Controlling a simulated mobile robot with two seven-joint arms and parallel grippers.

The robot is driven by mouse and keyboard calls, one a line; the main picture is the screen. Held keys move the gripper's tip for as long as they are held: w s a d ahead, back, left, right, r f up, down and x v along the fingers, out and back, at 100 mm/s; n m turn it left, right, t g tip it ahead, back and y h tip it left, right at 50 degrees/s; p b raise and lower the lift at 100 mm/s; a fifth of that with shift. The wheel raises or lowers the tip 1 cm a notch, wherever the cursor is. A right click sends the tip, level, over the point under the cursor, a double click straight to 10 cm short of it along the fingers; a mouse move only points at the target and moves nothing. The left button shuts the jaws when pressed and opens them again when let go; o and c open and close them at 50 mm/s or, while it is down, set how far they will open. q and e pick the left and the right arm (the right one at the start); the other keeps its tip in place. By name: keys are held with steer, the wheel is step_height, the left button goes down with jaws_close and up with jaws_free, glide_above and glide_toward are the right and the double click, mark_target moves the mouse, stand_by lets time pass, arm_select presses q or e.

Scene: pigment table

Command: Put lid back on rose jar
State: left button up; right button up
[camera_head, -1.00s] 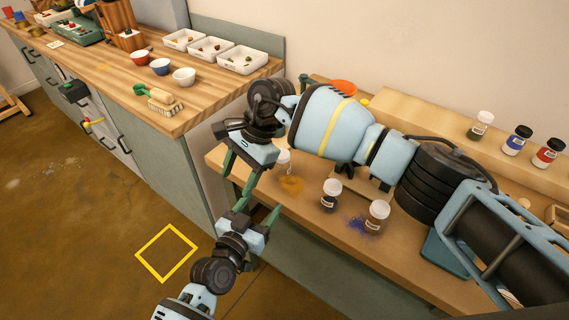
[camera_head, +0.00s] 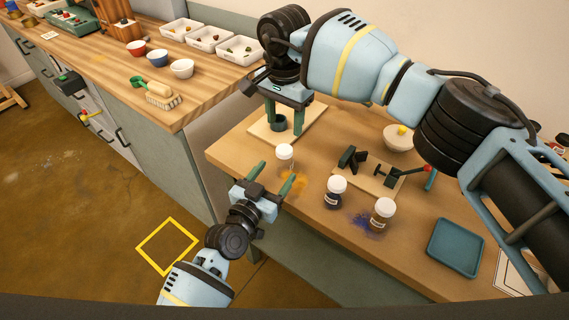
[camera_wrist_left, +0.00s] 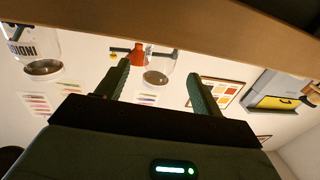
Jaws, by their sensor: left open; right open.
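I cannot tell which is the rose jar, and no loose lid is clear. My left gripper (camera_head: 274,175) is open just in front of the pale-topped jar.
A small wooden fixture (camera_head: 372,175) with a red-tipped lever stands behind the jars. A blue tray (camera_head: 455,248) lies at the right. Blue powder (camera_head: 361,223) is spilled between the two lidded jars.

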mark_target(287, 157)
arm_select(q)
steer(key=shift+x, duration=3.65)
steer(key=shift+a, duration=0.1)
jaws_close()
